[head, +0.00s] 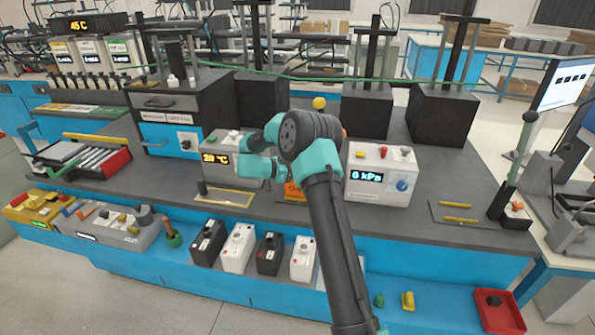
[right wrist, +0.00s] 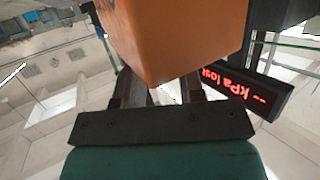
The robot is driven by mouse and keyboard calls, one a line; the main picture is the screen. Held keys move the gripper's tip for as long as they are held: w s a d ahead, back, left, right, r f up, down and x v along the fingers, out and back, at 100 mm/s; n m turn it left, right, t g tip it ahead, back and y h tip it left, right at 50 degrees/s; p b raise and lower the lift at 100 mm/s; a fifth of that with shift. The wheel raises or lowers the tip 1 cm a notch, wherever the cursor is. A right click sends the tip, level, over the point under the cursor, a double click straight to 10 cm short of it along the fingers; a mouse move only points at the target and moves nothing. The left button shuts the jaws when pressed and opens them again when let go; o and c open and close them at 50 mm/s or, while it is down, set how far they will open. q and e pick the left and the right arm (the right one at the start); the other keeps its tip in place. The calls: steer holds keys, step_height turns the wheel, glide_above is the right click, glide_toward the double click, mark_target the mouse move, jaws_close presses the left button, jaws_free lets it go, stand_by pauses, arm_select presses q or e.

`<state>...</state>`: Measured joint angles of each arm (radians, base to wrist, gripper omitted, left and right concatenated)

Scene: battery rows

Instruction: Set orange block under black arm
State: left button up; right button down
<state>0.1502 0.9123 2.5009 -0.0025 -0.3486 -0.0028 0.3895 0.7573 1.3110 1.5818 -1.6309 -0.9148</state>
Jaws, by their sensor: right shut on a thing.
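My right gripper (right wrist: 162,92) is shut on an orange block (right wrist: 178,38), which fills the upper middle of the right wrist view. In the head view my right arm comes up from the bottom and hides the fingertips. An orange patch (head: 293,191) shows beside my wrist there; I cannot tell if it is the held block. A small orange piece (head: 517,206) sits on that base. My left gripper is not in view.
A white kPa meter (head: 379,177) stands right of my arm, and a °C meter (head: 230,160) left of it. Black blocks with posts (head: 445,116) stand behind. Black and white batteries (head: 237,248) line the lower front shelf. A red tray (head: 498,313) is at lower right.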

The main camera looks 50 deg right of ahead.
steer(key=shift+f, duration=0.1)
steer(key=c, duration=0.7)
jaws_free()
steer(key=shift+w+a+r, duration=0.1)
steer(key=shift+a+r, duration=0.05)
steer(key=shift+r, duration=0.05)
steer(key=v, duration=1.1)
steer(key=shift+w+a+r, duration=0.1)
steer(key=shift+w+a, duration=0.05)
steer(key=shift+a, duration=0.15)
